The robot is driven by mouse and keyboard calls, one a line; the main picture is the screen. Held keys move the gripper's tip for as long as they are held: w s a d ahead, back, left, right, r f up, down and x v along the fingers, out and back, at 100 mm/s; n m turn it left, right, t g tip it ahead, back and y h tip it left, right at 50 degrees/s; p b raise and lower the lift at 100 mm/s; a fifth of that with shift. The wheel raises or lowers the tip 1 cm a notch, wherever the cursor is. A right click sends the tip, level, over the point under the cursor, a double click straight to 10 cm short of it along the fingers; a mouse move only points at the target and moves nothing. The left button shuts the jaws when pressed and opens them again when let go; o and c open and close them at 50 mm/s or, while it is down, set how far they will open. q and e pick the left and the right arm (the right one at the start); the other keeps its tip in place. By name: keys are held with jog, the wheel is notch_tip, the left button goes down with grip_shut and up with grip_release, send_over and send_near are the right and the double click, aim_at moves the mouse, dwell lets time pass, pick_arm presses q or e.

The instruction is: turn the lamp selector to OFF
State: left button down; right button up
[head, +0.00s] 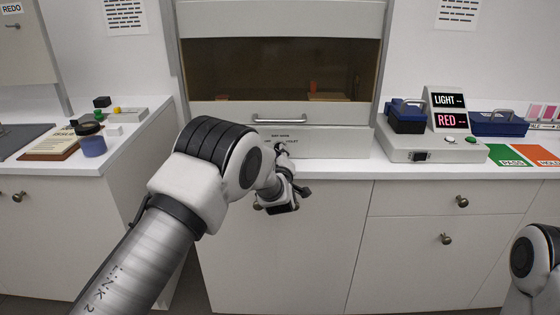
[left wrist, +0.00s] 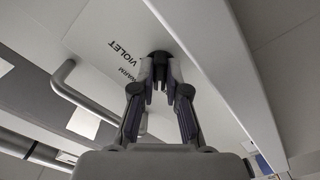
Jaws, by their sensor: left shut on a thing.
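The lamp selector (left wrist: 160,56) is a small dark knob on the pale front panel (head: 330,143) under the cabinet window. In the left wrist view the words VIOLET and WARM are printed beside it. My left gripper (left wrist: 161,76) is shut on the knob, with its fingertips on either side of it. In the head view the left gripper (head: 281,152) reaches up to the panel, and its fingers and my arm hide most of the knob. Which word the knob points to cannot be told. My right gripper is out of view.
A bar handle (head: 279,120) sits just above the panel. A control box (head: 432,146) with LIGHT and RED signs stands on the counter to the right, near blue cases (head: 498,124). A blue jar (head: 91,142) and a board (head: 50,145) are on the left counter.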

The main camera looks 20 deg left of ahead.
pick_arm(q)
jog(key=shift+f+n+b, duration=0.15)
jog(key=shift+n+b, duration=0.55)
jog(key=shift+n, duration=0.5)
jog(key=c, duration=1.2)
grip_release()
jog(key=v, duration=1.2)
